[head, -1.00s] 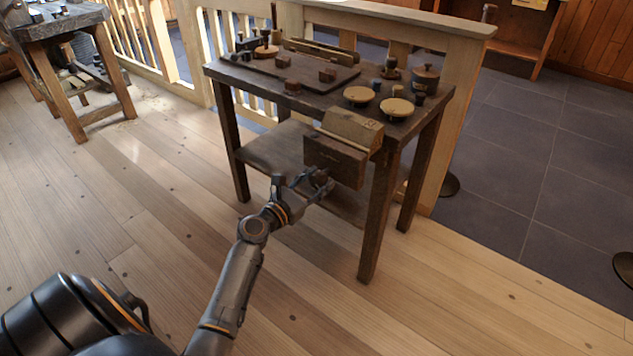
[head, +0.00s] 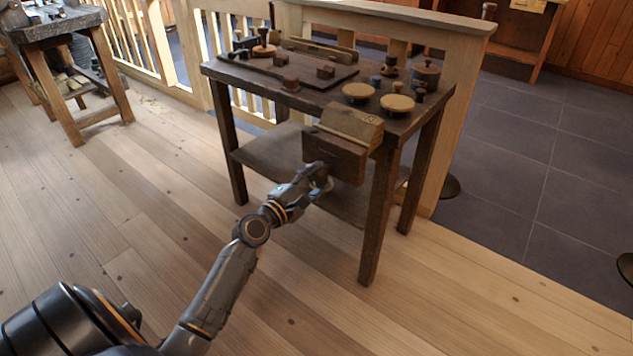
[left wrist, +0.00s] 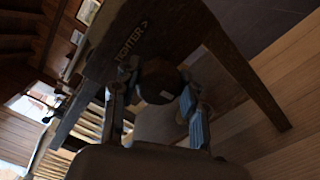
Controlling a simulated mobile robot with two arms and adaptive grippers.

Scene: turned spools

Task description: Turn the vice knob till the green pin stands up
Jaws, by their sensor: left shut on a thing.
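The wooden vice (head: 349,126) is fixed to the front edge of the dark workbench in the head view, with its front jaw block (head: 345,161) facing me. My left gripper (head: 320,178) is at the lower part of that block. In the left wrist view, a dark round knob (left wrist: 160,80) sits between the two fingers of my left gripper (left wrist: 156,100), which is shut on it. Lettering on the vice face (left wrist: 132,46) reads "TIGHTER" with an arrow. I cannot make out a green pin in either view. My right gripper is not in view.
The workbench top (head: 232,72) holds round discs (head: 397,103), small dark blocks (head: 326,71) and a lidded pot (head: 426,75). A lower shelf (head: 270,155) is behind my gripper. A pale railing runs behind. The floor in front is clear.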

